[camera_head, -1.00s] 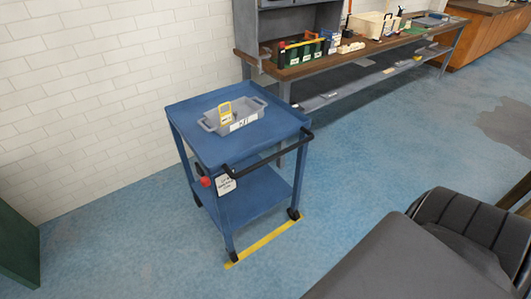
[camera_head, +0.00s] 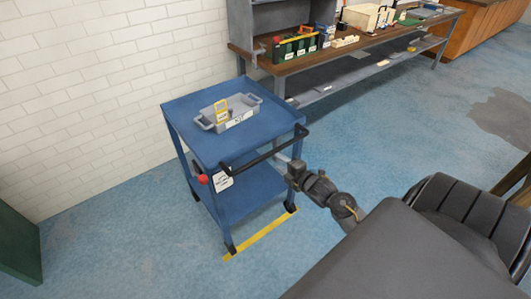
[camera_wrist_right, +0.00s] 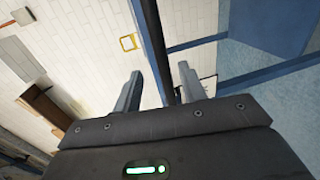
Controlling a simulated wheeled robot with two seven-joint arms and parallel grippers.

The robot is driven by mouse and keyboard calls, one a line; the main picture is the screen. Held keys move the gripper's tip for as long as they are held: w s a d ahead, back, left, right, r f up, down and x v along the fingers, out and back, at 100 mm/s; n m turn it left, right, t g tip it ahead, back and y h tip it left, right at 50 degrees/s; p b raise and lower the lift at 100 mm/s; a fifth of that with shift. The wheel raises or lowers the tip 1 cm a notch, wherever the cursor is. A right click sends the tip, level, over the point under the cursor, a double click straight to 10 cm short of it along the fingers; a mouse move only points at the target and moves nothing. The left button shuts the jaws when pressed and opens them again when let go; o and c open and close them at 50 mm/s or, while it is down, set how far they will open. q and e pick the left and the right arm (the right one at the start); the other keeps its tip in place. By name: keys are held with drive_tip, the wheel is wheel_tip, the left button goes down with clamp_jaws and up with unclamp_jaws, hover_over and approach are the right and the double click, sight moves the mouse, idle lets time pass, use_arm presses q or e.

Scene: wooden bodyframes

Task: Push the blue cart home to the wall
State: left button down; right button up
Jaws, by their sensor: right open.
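The blue cart (camera_head: 185,112) stands upright on the floor in front of the white brick wall, with floor between. Its black push handle (camera_head: 268,151) faces me. A grey tray (camera_head: 236,120) with a small yellow-framed item (camera_head: 220,112) sits on its top. A red knob (camera_head: 203,179) and a white tag (camera_head: 222,181) are near the handle's left end. My right gripper (camera_head: 291,173) is near the handle's right end. In the right wrist view its two fingers (camera_wrist_right: 160,88) are apart, with a dark bar (camera_wrist_right: 153,45) seen between them; contact cannot be told. My left gripper is out of view.
A yellow floor strip (camera_head: 262,236) lies by the cart's near wheels. A workbench (camera_head: 350,52) with a green toolbox (camera_head: 296,47) and other items stands behind, to the right. A green panel (camera_head: 18,243) is at the left edge. The floor left of the cart is clear.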

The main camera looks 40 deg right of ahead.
drive_tip(key=w+f, duration=0.2)
drive_tip(key=w, duration=0.8)
drive_tip(key=shift+p, duration=0.3)
drive_tip(key=shift+d, duration=0.1)
drive_tip(key=shift+c, duration=0.2)
clamp_jaws()
